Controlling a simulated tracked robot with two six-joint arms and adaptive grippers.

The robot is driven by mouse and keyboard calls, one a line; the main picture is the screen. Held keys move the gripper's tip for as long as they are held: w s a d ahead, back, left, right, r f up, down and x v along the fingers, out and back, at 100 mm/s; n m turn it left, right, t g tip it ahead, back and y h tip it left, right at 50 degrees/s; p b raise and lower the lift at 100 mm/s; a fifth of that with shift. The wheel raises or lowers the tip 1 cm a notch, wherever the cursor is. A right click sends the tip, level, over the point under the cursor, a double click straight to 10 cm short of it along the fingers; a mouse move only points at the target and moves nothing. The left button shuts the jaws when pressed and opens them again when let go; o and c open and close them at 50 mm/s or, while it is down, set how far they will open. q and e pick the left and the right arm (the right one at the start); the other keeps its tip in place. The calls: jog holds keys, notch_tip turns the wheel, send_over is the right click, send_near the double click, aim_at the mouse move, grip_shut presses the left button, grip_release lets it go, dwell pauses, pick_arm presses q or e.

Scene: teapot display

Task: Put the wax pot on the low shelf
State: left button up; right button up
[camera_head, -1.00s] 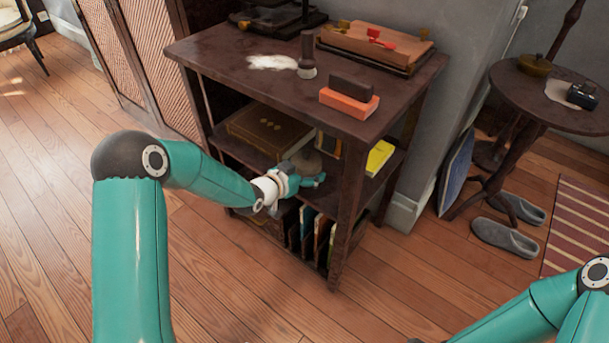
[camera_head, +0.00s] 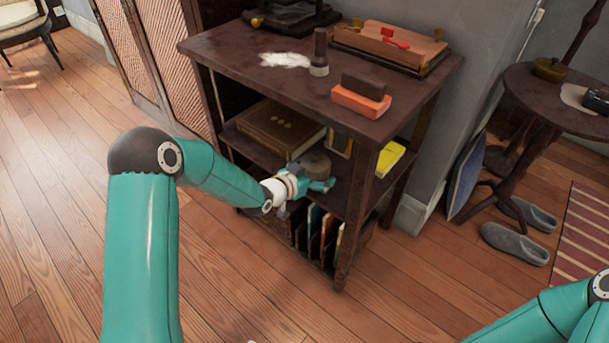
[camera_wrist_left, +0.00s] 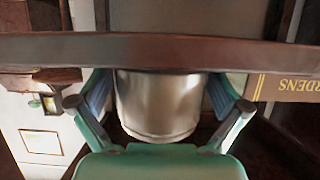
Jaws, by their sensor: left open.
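The wax pot (camera_head: 316,163) is a rounded, brownish-grey pot on the shelf (camera_head: 346,203) below the cabinet's top. In the left wrist view it is a metallic cylinder (camera_wrist_left: 158,105), its upper part hidden behind a dark wooden edge. My left gripper (camera_head: 318,184) reaches in at the front of this shelf. In the left wrist view its open fingers (camera_wrist_left: 158,95) stand on either side of the pot, with narrow gaps showing. The head view hides the pot's lower part behind the gripper. My right arm shows at the lower right, its gripper out of view.
A thick brown book (camera_head: 280,130) lies left of the pot, and a yellow item (camera_head: 390,158) lies right. The cabinet's top (camera_head: 235,60) overhangs the shelf. Upright folders (camera_head: 318,232) stand below. Slippers (camera_head: 515,243) lie on the floor at right.

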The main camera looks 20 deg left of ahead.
pick_arm(q)
jog(key=p+v, duration=0.3)
jog(key=v, duration=0.8)
jog(key=s+d+f+n+g, duration=0.2)
jog(key=s+d+f+g, duration=0.1)
jog(key=s+f, duration=0.4)
jog(key=s+d+f+n+g, duration=0.2)
jog(key=s+f+g, duration=0.3)
jog(key=s, duration=0.5)
jog(key=s+d+f+n+g, duration=0.2)
jog(key=s+d+f+g, duration=0.2)
jog(key=s+f, duration=0.4)
jog(key=shift+s+d+f+y, duration=0.2)
jog(key=shift+d+f+y, duration=0.15)
jog(key=shift+d, duration=0.2)
notch_tip(320, 180, up, 35)
jog(key=p, duration=3.4)
jog(key=shift+f, duration=0.2)
